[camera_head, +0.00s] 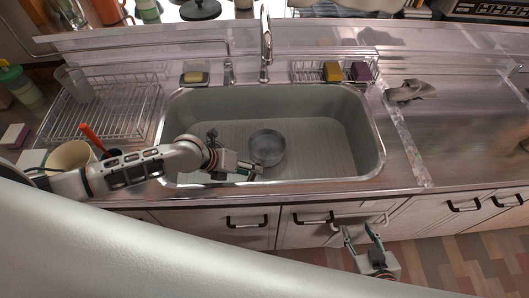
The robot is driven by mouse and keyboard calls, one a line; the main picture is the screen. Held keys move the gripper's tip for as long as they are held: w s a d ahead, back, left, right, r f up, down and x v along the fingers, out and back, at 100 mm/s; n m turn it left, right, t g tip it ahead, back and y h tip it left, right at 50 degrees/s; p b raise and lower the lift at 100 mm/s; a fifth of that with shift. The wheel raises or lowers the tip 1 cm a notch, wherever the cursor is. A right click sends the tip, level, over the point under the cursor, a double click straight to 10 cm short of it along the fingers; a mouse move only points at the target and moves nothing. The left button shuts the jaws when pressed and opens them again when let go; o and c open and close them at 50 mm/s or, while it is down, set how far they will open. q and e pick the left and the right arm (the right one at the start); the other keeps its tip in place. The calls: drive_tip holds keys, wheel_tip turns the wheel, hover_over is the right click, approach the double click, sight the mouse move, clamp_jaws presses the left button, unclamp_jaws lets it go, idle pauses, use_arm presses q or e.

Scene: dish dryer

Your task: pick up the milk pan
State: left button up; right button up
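A round grey metal pan (267,147), the likely milk pan, sits in the sink basin (325,130), near its middle. Its handle cannot be made out. My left gripper (255,170) is over the front of the basin, at the lower left of the pan. Its fingers point right, close to the pan's near side; whether they touch it or are apart from each other is unclear. My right gripper (361,233) is open and empty, low in front of the cabinet doors.
A wire dish rack (105,110) with a clear glass (75,84) stands left of the sink. A faucet (265,45) rises behind the basin. Sponges (332,71) sit in a wire holder behind it. A grey cloth (412,91) lies on the right counter, which is otherwise mostly clear.

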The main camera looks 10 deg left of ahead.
use_arm(q)
drive_tip(key=shift+w+d+f, duration=0.35)
drive_tip(key=shift+f, duration=0.2)
clamp_jaws()
drive_tip(key=shift+w+r, duration=0.1)
drive_tip(key=shift+r, duration=0.05)
drive_tip(key=shift+r, duration=0.15)
